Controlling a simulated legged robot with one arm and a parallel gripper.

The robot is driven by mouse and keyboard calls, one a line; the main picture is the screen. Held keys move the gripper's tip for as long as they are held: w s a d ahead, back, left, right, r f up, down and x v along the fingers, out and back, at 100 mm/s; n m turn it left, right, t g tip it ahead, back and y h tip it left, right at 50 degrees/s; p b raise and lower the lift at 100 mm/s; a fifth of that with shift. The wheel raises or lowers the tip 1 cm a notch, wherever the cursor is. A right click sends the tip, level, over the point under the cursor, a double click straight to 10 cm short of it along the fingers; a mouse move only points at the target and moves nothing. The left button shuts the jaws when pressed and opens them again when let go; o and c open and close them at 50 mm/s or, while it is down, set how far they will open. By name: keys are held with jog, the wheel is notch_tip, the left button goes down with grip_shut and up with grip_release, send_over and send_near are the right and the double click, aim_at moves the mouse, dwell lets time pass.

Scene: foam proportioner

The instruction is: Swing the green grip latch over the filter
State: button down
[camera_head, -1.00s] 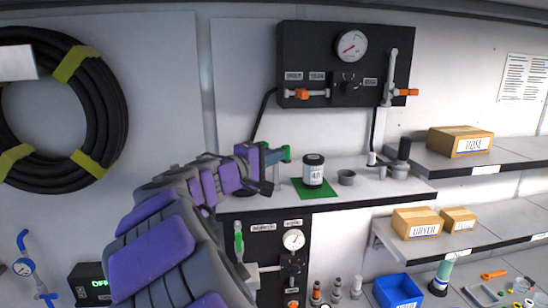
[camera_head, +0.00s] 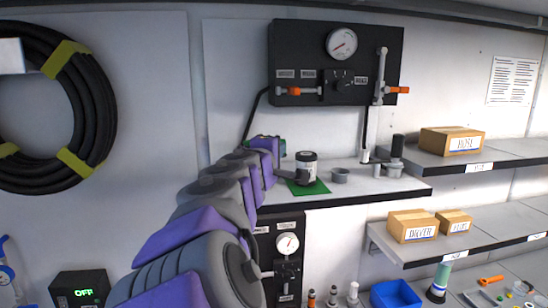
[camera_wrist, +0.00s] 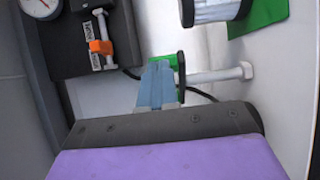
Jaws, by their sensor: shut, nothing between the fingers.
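The green grip (camera_wrist: 165,62) shows in the wrist view beside a dark plate at the upper end of a grey post (camera_wrist: 215,76), which stands on the counter. My gripper (camera_wrist: 160,72) has its blue-grey fingers shut and empty, with the tips at the green grip; I cannot tell whether they touch it. In the head view only a bit of green (camera_head: 282,147) shows past my purple arm. The likely filter is a white canister (camera_head: 306,168) with a dark lid, upright on a green mat (camera_head: 312,188); its side also shows in the wrist view (camera_wrist: 213,12).
A black gauge panel (camera_head: 337,62) with orange-tipped valves is on the wall behind the counter (camera_head: 400,190). A small grey cup (camera_head: 340,176) and a dark-topped fitting (camera_head: 397,160) stand right of the canister. A lower gauge panel (camera_head: 284,222) is partly hidden by my arm.

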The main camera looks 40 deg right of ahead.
jog(key=d+n+t+y+p, duration=0.7)
jog(key=n+t+y, duration=0.2)
jog(key=y, duration=0.4)
jog(key=shift+w+d+n, duration=0.15)
jog(key=shift+w+n, duration=0.05)
jog(key=shift+n, duration=0.6)
jog(key=shift+y+p, duration=0.3)
jog(key=shift+y, duration=0.2)
